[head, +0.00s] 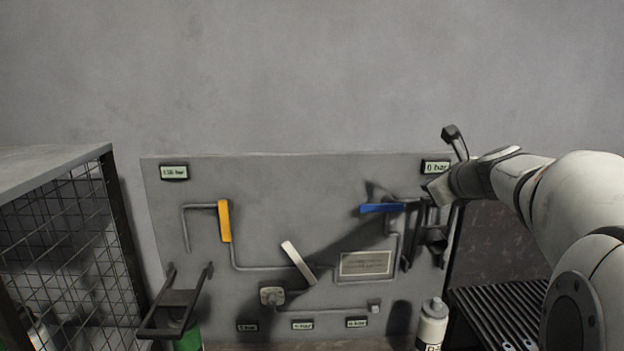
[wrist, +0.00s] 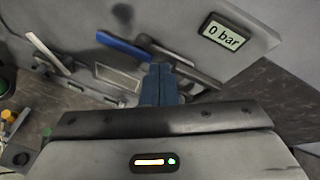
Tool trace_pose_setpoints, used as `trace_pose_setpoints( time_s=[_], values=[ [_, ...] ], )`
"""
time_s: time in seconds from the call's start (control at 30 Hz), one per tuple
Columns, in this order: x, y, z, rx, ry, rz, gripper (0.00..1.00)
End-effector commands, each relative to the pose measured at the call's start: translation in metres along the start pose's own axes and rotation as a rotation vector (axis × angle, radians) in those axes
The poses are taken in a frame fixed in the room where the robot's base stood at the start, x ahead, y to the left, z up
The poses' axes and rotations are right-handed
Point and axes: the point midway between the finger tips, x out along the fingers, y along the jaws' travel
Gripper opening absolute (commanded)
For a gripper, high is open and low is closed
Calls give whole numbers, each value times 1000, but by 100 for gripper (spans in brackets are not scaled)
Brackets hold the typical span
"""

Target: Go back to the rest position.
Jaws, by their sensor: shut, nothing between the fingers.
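My gripper (head: 432,188) is in front of the right part of the grey valve panel (head: 330,215), below the upper right display (head: 435,167) and just right of the blue lever. In the wrist view its fingers (wrist: 158,72) are together and hold nothing. The yellow lever (head: 224,221) stands upright. The white lever (head: 298,262) is tilted. The display reads 0 bar in the wrist view (wrist: 226,34).
A wire mesh cage (head: 62,235) stands at the left. A white bottle (head: 432,325) stands below the panel at the right, beside a dark slatted surface (head: 495,315). A dark bracket (head: 178,300) is at lower left. The wall above the panel is bare.

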Motion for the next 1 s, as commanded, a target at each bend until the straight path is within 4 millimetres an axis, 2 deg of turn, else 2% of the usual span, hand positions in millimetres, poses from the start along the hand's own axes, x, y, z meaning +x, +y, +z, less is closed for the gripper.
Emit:
trace_pose_setpoints(
  time_s=[0.03,0.1,0.2,0.3,0.4,0.5,0.6,0.67,0.8,1.0],
  values=[
    [-5,40,-8,-181,27,68,0],
    [-16,91,-25,-473,65,177,0],
    [-37,157,-57,-893,89,344,0],
    [-64,213,-97,-1308,80,521,0],
    [-92,255,-140,-1693,41,701,0],
    [-116,281,-178,-2008,-14,861,0],
    [-134,295,-206,-2229,-66,983,0],
    [-141,299,-217,-2314,-91,1034,0],
    [-148,302,-228,-2403,-117,1088,0],
    [-148,302,-228,-2405,-118,1089,0]
  ],
)
